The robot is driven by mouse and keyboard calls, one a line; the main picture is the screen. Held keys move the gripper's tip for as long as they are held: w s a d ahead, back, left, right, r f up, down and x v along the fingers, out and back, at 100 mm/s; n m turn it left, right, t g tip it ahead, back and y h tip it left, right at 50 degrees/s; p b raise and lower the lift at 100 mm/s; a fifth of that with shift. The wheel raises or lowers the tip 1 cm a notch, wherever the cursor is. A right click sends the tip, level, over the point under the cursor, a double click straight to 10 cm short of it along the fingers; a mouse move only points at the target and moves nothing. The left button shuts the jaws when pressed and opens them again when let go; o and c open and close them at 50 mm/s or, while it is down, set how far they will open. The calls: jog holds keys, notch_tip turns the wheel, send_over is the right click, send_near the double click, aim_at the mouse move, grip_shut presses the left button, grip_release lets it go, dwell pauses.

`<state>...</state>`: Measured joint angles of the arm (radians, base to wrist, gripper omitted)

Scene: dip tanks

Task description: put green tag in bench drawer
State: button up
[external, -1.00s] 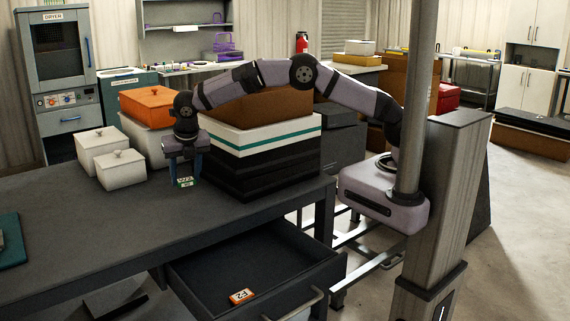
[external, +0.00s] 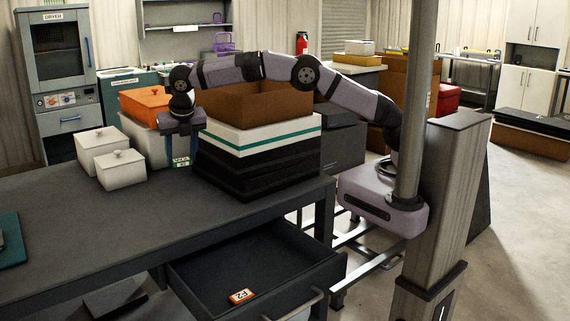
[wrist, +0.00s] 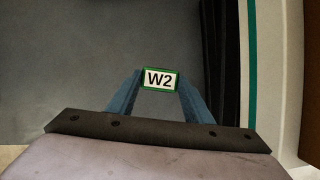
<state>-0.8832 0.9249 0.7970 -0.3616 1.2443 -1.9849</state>
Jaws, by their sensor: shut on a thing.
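The green tag (wrist: 160,79), with a white label reading W2, is held between the two blue fingers of my gripper (wrist: 157,86) in the wrist view. In the external view my gripper (external: 182,160) points down above the bench, left of the stacked boxes, with the green tag (external: 181,162) at its fingertips. The bench drawer (external: 250,265) is pulled open below the bench top at the front right. An orange tag (external: 242,296) lies inside it on the drawer floor.
The bench (external: 150,215) has a clear dark top in front. A stack of black and white boxes (external: 265,160) with a brown box (external: 255,103) on top stands right of my gripper. White lidded boxes (external: 118,166) and an orange lidded box (external: 143,101) stand to the left.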

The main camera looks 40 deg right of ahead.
jog(key=shift+s+r, duration=0.15)
jog(key=shift+r, duration=0.3)
jog(key=shift+s+d, duration=0.6)
jog(key=s+d+f+m+g, duration=0.3)
jog(key=s+f+m, duration=0.2)
jog(key=s+m, duration=0.5)
jog(key=s+d+f+m+g, duration=0.3)
jog(key=s+f+m, duration=0.3)
jog(key=s+m, duration=0.4)
jog(key=s+d+f+m+g, duration=0.3)
jog(key=s+d+f+m, duration=0.2)
jog(key=s+m, duration=0.5)
jog(key=f+m, duration=0.1)
jog(key=m, duration=0.2)
jog(key=shift+d+m+y+b, duration=0.25)
jog(key=shift+m+y+b, duration=0.15)
jog(key=shift+f+p, duration=0.65)
jog(key=shift+f, duration=4.45)
